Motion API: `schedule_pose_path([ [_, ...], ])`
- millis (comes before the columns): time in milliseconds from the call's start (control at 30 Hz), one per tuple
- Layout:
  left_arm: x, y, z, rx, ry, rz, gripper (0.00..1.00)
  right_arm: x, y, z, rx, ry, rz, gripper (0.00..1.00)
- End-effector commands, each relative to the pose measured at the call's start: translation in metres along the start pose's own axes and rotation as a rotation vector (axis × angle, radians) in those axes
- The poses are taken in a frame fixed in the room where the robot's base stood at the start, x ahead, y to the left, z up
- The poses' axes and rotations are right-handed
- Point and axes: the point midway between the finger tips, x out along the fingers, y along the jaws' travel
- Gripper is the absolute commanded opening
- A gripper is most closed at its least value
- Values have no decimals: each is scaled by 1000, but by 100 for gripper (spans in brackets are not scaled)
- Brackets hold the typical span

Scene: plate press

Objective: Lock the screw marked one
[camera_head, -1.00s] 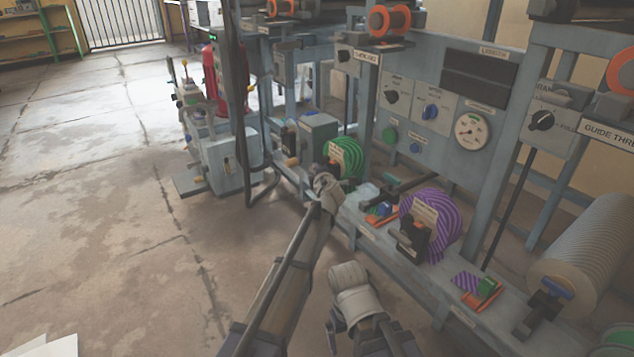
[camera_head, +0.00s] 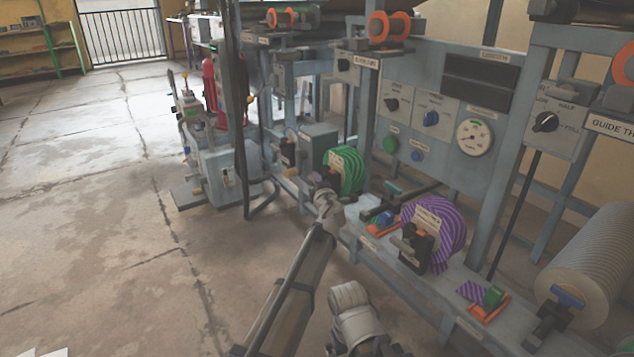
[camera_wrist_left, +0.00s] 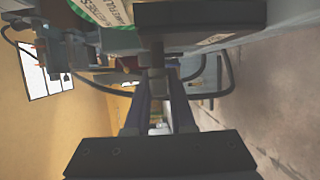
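My left gripper (camera_head: 319,190) is at the front of the green-striped roll (camera_head: 346,170), by the dark holder with a pale label. In the left wrist view the two fingers (camera_wrist_left: 160,98) stand a little apart and point at a dark block (camera_wrist_left: 195,22) beside the green roll and its label (camera_wrist_left: 113,12). A narrow grey part lies between or just beyond the fingertips; I cannot tell if they touch it. The screw and its number are not readable. My right arm shows at the bottom of the head view, but its gripper cannot be made out.
A purple-striped roll (camera_head: 440,235) in a dark holder stands to the right, with orange clamps (camera_head: 384,228) on the ledge. A panel with knobs and a gauge (camera_head: 473,137) rises behind. A large grey roll (camera_head: 595,265) is at far right. The floor at left is clear.

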Motion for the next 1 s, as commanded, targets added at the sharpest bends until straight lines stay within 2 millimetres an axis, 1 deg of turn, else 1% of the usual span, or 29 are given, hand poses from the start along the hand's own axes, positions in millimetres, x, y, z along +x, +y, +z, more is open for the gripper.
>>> schedule_pose_path([
  [33,0,0,0,0,0,0,29,0,0,0,0,0,0,100],
  [200,0,0,0,1,-1,0,48,0,0,0,0,0,0,100],
  [233,0,0,0,1,-1,0,50,0,0,0,0,0,0,100],
  [467,0,0,0,1,-2,1,50,0,0,0,0,0,0,100],
  [567,-3,0,0,1,-2,1,50,0,0,0,0,0,0,100],
  [667,-11,0,0,1,-2,0,50,-2,0,0,0,0,0,100],
  [767,-24,1,0,2,-3,0,50,-3,0,0,0,0,0,100],
  [1000,-64,1,-1,3,-3,-1,50,-8,1,0,0,0,0,100],
])
